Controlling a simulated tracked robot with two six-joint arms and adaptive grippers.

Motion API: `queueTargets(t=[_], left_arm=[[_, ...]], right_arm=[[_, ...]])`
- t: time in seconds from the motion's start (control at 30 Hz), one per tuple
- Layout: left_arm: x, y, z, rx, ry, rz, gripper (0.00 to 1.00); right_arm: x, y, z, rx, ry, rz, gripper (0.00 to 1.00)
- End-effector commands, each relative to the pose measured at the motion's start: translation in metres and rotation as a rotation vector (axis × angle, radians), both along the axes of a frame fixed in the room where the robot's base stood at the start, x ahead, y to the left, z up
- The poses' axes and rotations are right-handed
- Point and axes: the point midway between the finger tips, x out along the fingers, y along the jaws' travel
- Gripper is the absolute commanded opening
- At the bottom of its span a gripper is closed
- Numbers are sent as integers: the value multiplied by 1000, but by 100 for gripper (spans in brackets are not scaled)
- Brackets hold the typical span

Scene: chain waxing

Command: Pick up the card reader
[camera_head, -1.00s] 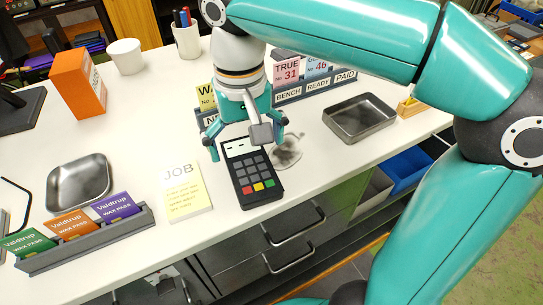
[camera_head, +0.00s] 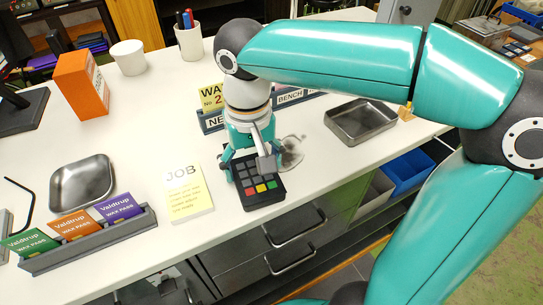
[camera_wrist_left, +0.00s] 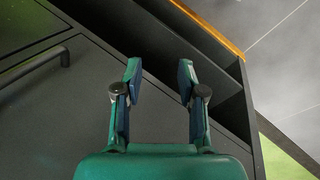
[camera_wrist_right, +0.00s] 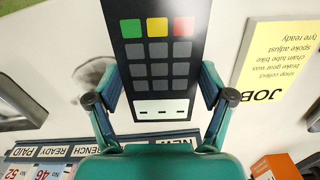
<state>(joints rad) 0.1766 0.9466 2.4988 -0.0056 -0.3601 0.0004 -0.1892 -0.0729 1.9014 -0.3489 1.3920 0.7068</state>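The black card reader (camera_head: 262,196) lies on the white bench, its lower keys with red, yellow and green showing in the head view. In the right wrist view the card reader (camera_wrist_right: 158,72) shows its keypad and pale display. My right gripper (camera_head: 250,163) is over the display end, pointing down. Its fingers (camera_wrist_right: 160,88) are open, one on each side of the reader, with narrow gaps seeming to show. In the head view the gripper hides the display. My left gripper (camera_wrist_left: 160,82) is open and empty before dark drawer fronts; it is not in the head view.
A yellow JOB pad (camera_head: 187,193) lies just left of the reader. A wax pass rack (camera_head: 90,240) and metal tray (camera_head: 82,184) are farther left. A ticket rack (camera_head: 212,122) stands behind the gripper. Another metal tray (camera_head: 360,120) is to the right.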

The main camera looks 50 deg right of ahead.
Motion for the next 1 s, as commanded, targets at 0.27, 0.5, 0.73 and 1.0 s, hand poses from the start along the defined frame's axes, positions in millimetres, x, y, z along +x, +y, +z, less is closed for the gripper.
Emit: queueTargets(t=[0.27, 0.5, 0.73, 1.0], left_arm=[[0, 0, 0, 0, 0, 0, 40], [0, 0, 0, 0, 0, 0, 40], [0, 0, 2, 0, 0, 0, 40], [0, 0, 9, 0, 0, 0, 40]], right_arm=[[0, 0, 0, -1, 0, 0, 36], [0, 0, 3, 0, -1, 0, 36], [1, 0, 24, 0, -3, 1, 36], [1, 1, 94, 2, -8, 2, 36]])
